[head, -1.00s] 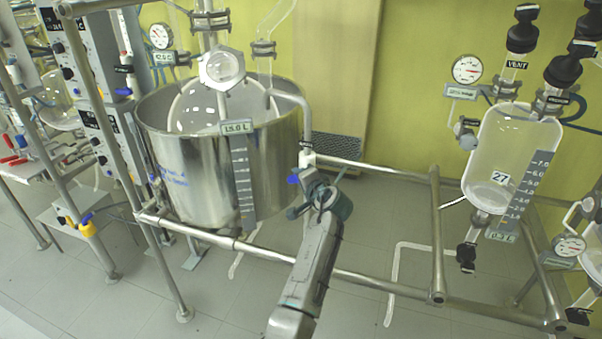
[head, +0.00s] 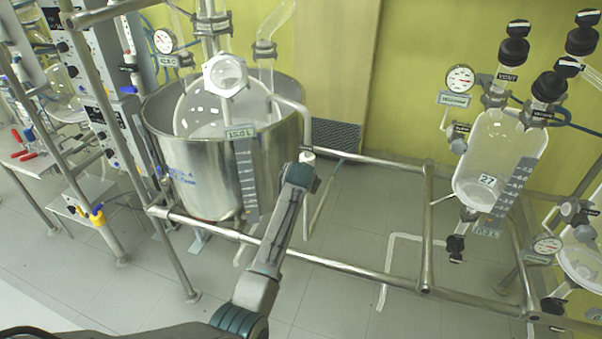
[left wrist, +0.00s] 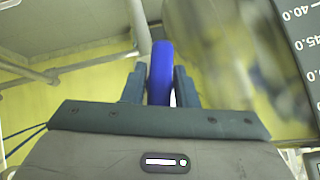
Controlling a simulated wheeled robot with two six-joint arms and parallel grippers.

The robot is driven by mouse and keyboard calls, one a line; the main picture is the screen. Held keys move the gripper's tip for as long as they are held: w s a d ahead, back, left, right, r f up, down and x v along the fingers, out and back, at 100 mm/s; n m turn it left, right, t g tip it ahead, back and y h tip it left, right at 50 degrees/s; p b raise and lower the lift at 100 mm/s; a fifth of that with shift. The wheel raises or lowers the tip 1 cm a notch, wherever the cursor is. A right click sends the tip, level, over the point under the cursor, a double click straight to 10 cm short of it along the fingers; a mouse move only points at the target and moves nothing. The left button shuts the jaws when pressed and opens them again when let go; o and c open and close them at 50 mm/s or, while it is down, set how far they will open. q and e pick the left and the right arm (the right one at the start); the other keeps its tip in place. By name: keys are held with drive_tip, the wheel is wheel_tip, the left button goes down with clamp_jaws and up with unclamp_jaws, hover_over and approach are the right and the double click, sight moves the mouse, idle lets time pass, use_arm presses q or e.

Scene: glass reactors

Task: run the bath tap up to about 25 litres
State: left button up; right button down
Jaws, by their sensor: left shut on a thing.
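The steel bath (head: 215,165) stands at the centre left in the head view, with a glass vessel hanging in it. Its level plate (head: 241,131) seems to read 15.0 L, above a grey scale strip (head: 249,178). The bath tap's bent pipe (head: 292,104) comes down at the bath's right side to a pale fitting (head: 307,156). My left gripper (left wrist: 159,82) is shut on the tap's blue handle (left wrist: 161,62), which stands between its fingers. In the head view my left gripper (head: 301,172) hides the handle. My right gripper is not in view.
Metal rails (head: 375,270) run in front of the bath and to the right. A glass vessel marked 27 (head: 490,165) with a gauge (head: 460,78) hangs at the right. Control boxes (head: 95,80) stand at the left. Open floor shows below the rails.

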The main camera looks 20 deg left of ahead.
use_arm(q)
drive_tip(key=shift+n+h+p, duration=0.3)
drive_tip(key=shift+h+p, duration=0.1)
idle(0.4)
drive_tip(key=o, duration=0.7)
drive_tip(key=shift+o, duration=0.8)
drive_tip(key=shift+f, duration=0.1)
